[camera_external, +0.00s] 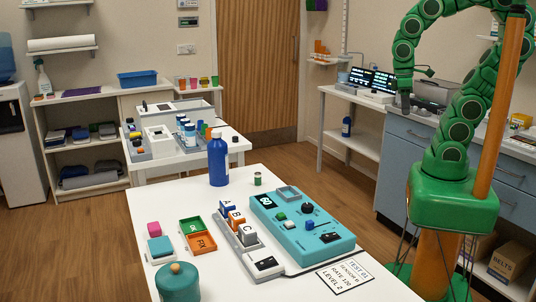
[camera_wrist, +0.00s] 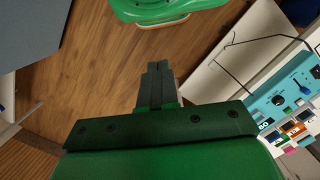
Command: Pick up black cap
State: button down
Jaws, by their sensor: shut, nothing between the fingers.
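I cannot surely tell which piece is the black cap. A small dark, cap-like piece (camera_external: 235,138) stands at the right edge of the back white table. A round black knob (camera_external: 307,209) sits on the teal device (camera_external: 290,235) on the front table. My gripper (camera_external: 405,103) hangs from the curved green arm, high at the right, well apart from both tables' objects. In the wrist view, its grey fingers (camera_wrist: 157,75) are together with nothing between them, pointing over bare wood floor.
The front white table (camera_external: 225,280) holds a tall blue bottle (camera_external: 219,160), lettered blocks (camera_external: 237,228), green and orange trays (camera_external: 200,236) and a teal round jar (camera_external: 177,282). A blue cabinet (camera_external: 400,160) stands at the right. Open floor lies between the front table and cabinet.

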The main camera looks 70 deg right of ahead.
jog(key=c, duration=1.8)
grip_release()
jog(key=o, duration=1)
jog(key=shift+w, duration=0.15)
